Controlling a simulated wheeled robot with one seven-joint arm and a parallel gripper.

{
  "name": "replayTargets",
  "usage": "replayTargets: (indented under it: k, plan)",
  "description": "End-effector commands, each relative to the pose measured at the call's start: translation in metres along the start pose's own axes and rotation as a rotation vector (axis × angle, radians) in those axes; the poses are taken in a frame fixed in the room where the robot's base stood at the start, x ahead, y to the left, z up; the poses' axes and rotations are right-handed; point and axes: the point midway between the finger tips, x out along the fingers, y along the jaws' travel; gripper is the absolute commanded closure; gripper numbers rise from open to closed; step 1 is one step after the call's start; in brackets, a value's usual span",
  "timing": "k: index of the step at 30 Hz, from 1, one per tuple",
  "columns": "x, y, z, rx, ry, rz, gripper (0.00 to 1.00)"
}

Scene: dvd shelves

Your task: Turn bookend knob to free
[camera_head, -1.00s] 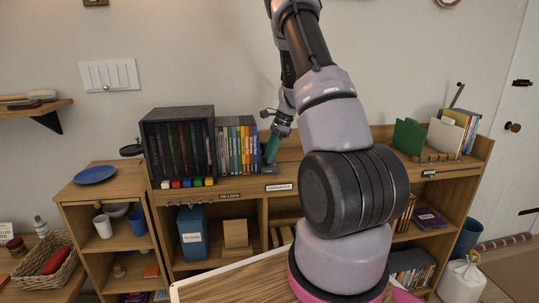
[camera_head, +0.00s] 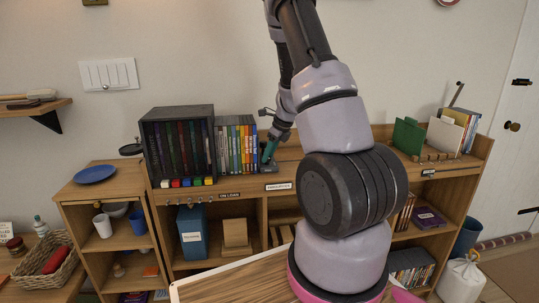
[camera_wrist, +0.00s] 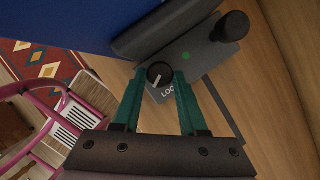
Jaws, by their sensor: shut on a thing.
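The bookend is a dark grey piece with a flat base plate (camera_wrist: 200,62), seen in the wrist view. On it is a small round black knob (camera_wrist: 158,70) with a white pointer line slanting toward the lower left. A partly hidden label starting "LOC" is just below the knob, and a green dot lies to its upper right. My gripper (camera_wrist: 159,77) has its teal fingers shut on the knob, one on each side. In the head view my gripper (camera_head: 268,152) is at the bookend (camera_head: 269,166), right of the row of DVDs (camera_head: 236,146); the knob is hidden there.
A black round post (camera_wrist: 231,27) rises from the bookend plate. A large blue surface fills the wrist view's upper left. A dark case of discs (camera_head: 178,112) stands left on the wooden shelf top (camera_head: 340,150). Green and white holders (camera_head: 408,136) stand far right.

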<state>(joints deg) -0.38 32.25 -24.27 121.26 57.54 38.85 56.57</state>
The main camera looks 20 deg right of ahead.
Motion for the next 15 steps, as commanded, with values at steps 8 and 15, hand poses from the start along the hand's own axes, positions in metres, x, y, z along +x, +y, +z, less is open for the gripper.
replayTargets:
  k: [8,15]
  plan:
    - [-0.0006,0.0007,0.0007,0.086,-0.001,-0.036,1.00]
    - [-0.0006,0.0007,0.0009,0.105,-0.001,-0.045,1.00]
